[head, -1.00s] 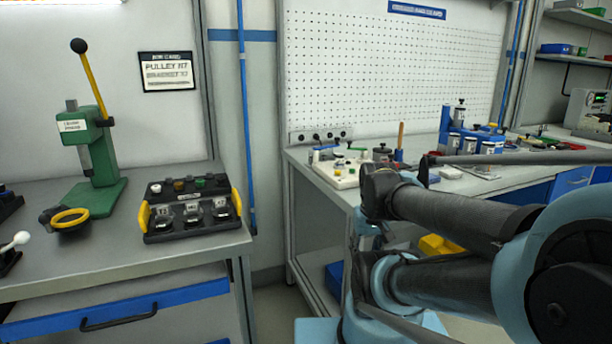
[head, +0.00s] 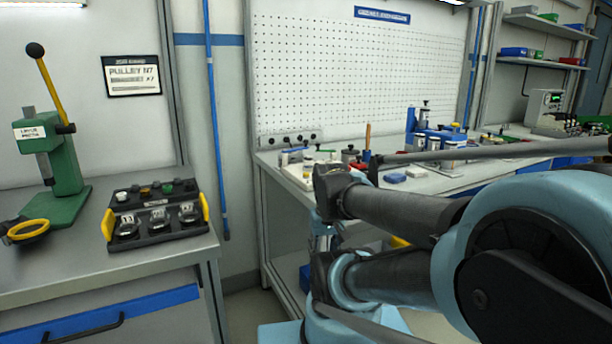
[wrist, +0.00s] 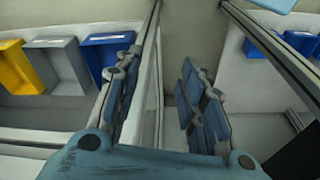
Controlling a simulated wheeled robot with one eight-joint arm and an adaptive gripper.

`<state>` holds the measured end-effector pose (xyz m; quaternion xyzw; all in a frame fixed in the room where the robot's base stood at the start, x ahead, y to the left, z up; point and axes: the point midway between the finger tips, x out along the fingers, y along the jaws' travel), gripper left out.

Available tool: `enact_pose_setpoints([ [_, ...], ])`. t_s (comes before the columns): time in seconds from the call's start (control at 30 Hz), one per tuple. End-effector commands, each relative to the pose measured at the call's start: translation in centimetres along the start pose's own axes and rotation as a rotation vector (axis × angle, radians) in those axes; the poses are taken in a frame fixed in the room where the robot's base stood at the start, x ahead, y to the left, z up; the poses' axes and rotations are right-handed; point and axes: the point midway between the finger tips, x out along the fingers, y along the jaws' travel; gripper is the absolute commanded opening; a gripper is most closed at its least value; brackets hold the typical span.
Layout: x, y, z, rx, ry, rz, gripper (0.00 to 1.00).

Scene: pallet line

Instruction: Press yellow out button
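A black control box (head: 157,236) with yellow side handles sits on the left bench, near its right front corner. A small yellow-amber button (head: 145,192) is in its back row, between a dark button and a green button (head: 167,188). Any lettering by the button is too small to read. Three gauge-like round parts are along the front of the box. My gripper (wrist: 160,100) shows in the wrist view with its two fingers apart and nothing between them. In the head view my arm is at the right, well away from the box; the gripper cannot be made out there.
A green lever press (head: 62,165) and a yellow ring (head: 28,229) are left of the box. A second bench (head: 270,160) with tools stands behind my arm, with a floor gap between benches. The wrist view shows yellow (wrist: 14,66), grey and blue bins.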

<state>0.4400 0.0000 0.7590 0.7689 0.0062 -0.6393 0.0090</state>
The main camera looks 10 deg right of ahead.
Motion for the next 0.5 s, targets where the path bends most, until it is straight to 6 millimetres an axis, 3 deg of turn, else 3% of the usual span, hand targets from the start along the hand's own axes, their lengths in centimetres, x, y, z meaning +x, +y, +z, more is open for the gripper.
enact_pose_setpoints([
  [0.03, 0.0, 0.0, 0.0, 0.0, 0.0, 0.0, 0.21],
  [0.13, 0.0, 0.0, 0.0, 0.0, 0.0, 0.0, 0.0],
  [0.5, 0.0, 0.0, 0.0, 0.0, 0.0, 0.0, 0.0],
])
